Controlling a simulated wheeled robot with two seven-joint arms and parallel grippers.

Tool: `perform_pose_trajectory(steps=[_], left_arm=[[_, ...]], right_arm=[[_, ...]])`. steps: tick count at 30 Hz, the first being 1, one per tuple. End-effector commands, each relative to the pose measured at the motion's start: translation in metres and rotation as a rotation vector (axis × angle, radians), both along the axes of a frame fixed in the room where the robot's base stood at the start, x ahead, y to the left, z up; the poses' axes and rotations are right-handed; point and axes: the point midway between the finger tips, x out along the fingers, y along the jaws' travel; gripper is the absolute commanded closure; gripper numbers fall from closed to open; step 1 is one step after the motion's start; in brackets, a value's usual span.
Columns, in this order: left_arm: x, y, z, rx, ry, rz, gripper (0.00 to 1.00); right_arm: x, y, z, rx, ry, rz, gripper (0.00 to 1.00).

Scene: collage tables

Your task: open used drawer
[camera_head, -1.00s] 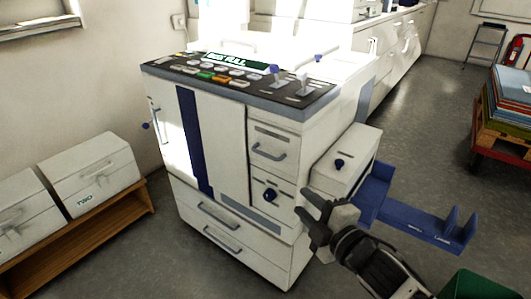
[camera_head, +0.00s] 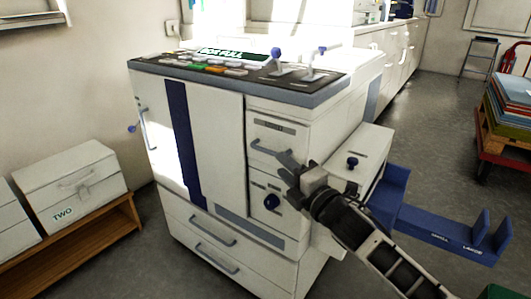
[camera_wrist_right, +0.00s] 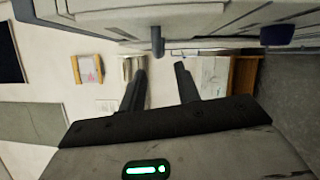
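A white copier-like machine (camera_head: 218,135) with a "BOX FULL" display (camera_head: 232,53) stands in the middle. Its upper right front has a small drawer (camera_head: 290,130) with a grey bar handle (camera_head: 268,150); the drawer looks closed. Its label is too small to read. My right gripper (camera_head: 287,169) is at the right end of this handle. In the right wrist view my gripper (camera_wrist_right: 160,68) is open, and a grey handle part (camera_wrist_right: 158,40) lies ahead between the fingertips, seemingly ungripped. My left gripper is out of view.
Wider drawers (camera_head: 215,228) are lower down. A blue tray (camera_head: 430,224) juts out at the right. A wooden bench (camera_head: 100,232) with white boxes (camera_head: 75,190) stands at the left.

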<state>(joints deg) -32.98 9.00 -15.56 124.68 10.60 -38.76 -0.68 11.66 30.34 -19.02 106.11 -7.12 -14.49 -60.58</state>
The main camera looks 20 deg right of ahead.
Motion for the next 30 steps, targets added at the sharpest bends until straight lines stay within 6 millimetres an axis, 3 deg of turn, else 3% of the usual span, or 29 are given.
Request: perform_pose_trajectory(steps=[6,12,25,29,30], left_arm=[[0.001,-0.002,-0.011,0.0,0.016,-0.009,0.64],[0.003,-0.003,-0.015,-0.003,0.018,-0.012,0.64],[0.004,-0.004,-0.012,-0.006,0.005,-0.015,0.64],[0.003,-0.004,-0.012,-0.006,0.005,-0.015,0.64],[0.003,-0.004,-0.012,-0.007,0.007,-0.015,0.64]], right_arm=[[0.046,0.013,0.003,0.003,-0.001,0.001,0.68],[0.072,0.021,0.005,0.002,0.0,0.001,0.68],[0.082,0.024,0.006,0.002,0.001,0.001,0.68],[0.082,0.024,0.006,0.002,0.001,0.001,1.0],[0.082,0.024,0.006,0.002,0.001,0.001,1.0]])
